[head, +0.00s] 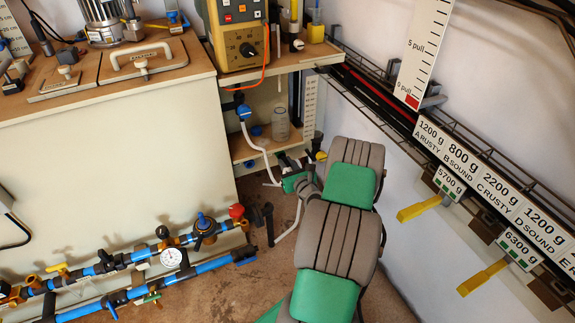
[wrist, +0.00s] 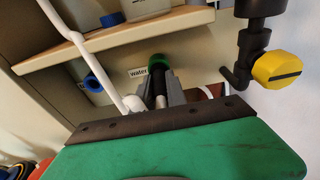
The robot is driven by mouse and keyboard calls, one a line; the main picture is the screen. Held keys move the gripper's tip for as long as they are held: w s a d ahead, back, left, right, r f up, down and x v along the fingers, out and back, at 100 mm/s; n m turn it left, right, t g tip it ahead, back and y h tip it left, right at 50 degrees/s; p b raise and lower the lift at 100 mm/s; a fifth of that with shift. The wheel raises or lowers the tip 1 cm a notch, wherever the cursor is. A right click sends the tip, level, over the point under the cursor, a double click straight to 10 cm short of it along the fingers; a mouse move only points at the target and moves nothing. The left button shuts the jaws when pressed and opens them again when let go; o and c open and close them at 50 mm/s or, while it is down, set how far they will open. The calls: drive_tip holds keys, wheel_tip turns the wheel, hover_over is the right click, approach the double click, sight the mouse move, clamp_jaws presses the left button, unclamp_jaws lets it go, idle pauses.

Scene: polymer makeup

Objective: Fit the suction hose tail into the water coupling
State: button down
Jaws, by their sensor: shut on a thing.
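My gripper (wrist: 160,97) is shut on the suction hose tail (wrist: 159,90), a dark, slim piece between its two grey fingers. The water coupling (wrist: 160,60) is a green ring next to a "water" label, under the shelf edge in the wrist view. The tail points at the ring and overlaps its lower part in the picture; I cannot tell whether it has entered. A white hose (wrist: 75,37) comes down to the left of the fingers. In the head view my gripper (head: 292,183) is low beside the shelves, and its fingertips and the coupling are hard to make out.
A blue ring coupling (wrist: 93,83) sits left of the green one. A wooden shelf (wrist: 45,57) runs above both. A dark pipe with a yellow knob (wrist: 278,70) stands close on the right. Blue pipes with a gauge (head: 171,257) lie at lower left in the head view.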

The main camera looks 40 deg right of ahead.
drive_tip(key=c, duration=1.3)
unclamp_jaws()
drive_tip(key=shift+o, duration=0.2)
drive_tip(key=p+v, duration=0.2)
drive_tip(key=v, duration=0.4)
drive_tip(key=shift+s+a+r, duration=0.1)
drive_tip(key=shift+s+r, duration=0.1)
drive_tip(key=shift+s, duration=0.1)
drive_tip(key=shift+s+a, duration=0.2)
drive_tip(key=shift+s, duration=0.3)
